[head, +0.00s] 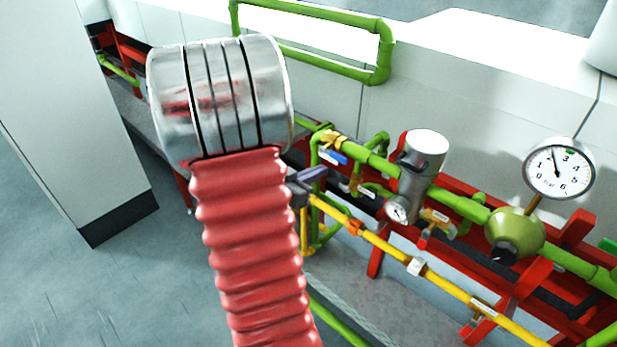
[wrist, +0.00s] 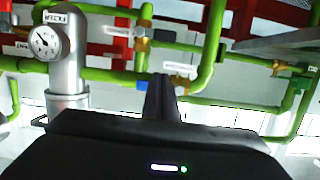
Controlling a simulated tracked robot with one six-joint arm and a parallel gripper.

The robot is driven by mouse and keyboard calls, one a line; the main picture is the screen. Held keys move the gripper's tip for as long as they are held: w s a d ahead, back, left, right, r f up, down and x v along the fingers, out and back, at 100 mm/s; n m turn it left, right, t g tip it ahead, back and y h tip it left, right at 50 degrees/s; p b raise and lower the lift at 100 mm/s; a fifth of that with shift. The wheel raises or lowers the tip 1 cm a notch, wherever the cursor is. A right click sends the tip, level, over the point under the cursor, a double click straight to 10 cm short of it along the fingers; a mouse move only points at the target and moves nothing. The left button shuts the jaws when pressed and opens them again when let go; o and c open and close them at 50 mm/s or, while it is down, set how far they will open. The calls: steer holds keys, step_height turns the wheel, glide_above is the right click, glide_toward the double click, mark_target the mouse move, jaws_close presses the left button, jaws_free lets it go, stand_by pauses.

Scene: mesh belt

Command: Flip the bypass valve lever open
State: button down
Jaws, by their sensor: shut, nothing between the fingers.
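A blue lever (head: 333,157) sits at a brass valve (head: 334,138) on the green pipework in the head view. A second brass fitting (head: 357,184) with some blue by it is lower on a green branch pipe. I cannot tell which one is the bypass valve. My gripper (head: 309,178) shows partly past my red arm, left of and below the blue lever in the picture. In the wrist view my gripper (wrist: 162,82) is shut and empty, its dark fingers pointing at the pipes. A small blue part (wrist: 143,86) shows just left of the fingertips; contact cannot be told.
A metal filter housing (head: 420,165) with a small gauge stands right of the valves. A large pressure gauge (head: 558,172) and a green round regulator (head: 514,232) are farther right. A yellow pipe (head: 390,248) and red frame bars run along the front. Open floor lies left.

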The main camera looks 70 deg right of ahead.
mark_target(328, 178)
steer(key=shift+s+d+f, duration=0.3)
steer(key=shift+d+f, duration=0.45)
steer(key=shift+f, duration=0.1)
steer(key=shift+s+d+f, duration=0.35)
steer(key=shift+d+f, duration=0.35)
steer(key=shift+f, duration=0.2)
steer(key=shift+s+d+f, duration=0.3)
steer(key=shift+d+f, duration=0.45)
steer(key=shift+f, duration=0.1)
steer(key=shift+a, duration=0.25)
steer(key=shift+d, duration=0.25)
